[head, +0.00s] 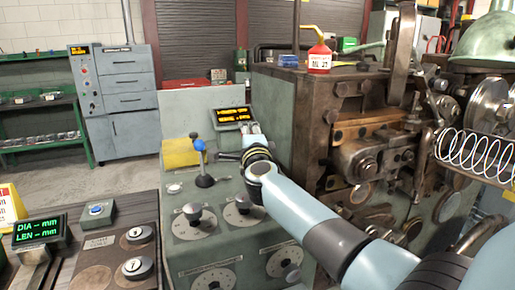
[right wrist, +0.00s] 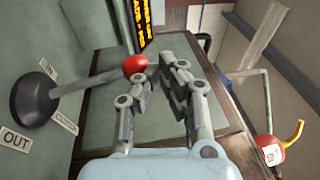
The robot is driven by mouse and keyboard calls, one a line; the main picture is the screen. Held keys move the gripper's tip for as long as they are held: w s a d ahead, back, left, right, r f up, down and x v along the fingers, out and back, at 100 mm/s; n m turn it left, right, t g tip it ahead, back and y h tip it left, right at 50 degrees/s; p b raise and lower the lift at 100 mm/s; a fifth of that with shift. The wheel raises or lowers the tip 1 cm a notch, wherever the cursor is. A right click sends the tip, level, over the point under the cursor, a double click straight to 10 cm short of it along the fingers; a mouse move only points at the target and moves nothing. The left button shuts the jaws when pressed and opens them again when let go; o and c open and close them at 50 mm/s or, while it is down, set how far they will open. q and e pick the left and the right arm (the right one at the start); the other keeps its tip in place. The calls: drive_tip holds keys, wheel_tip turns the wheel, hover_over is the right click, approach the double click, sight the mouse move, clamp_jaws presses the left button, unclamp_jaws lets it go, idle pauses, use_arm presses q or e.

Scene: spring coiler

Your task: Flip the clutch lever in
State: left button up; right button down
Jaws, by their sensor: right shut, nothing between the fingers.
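The clutch lever shows in the right wrist view: a black round base, a grey rod and a red ball knob (right wrist: 135,65). An IN label (right wrist: 48,69) and an OUT label (right wrist: 15,140) sit on either side of its base, with a partly blocked label between them. I cannot tell which setting the lever is in. My right gripper (right wrist: 165,70) is shut and empty, its fingertips just right of the red knob; contact is unclear. In the head view my right gripper (head: 252,132) is over the grey control cabinet (head: 185,262), and the red knob is not visible. My left gripper is not in view.
A blue-knobbed lever (head: 201,160) stands on the cabinet left of my right gripper. An amber display (head: 233,114) is just behind it. The heavy machine (head: 300,130) rises close on the right, with a red oil can (head: 319,60) on top.

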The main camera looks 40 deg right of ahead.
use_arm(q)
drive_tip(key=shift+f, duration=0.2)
use_arm(e)
drive_tip(key=shift+w+d, duration=0.25)
drive_tip(key=shift+w, duration=0.8)
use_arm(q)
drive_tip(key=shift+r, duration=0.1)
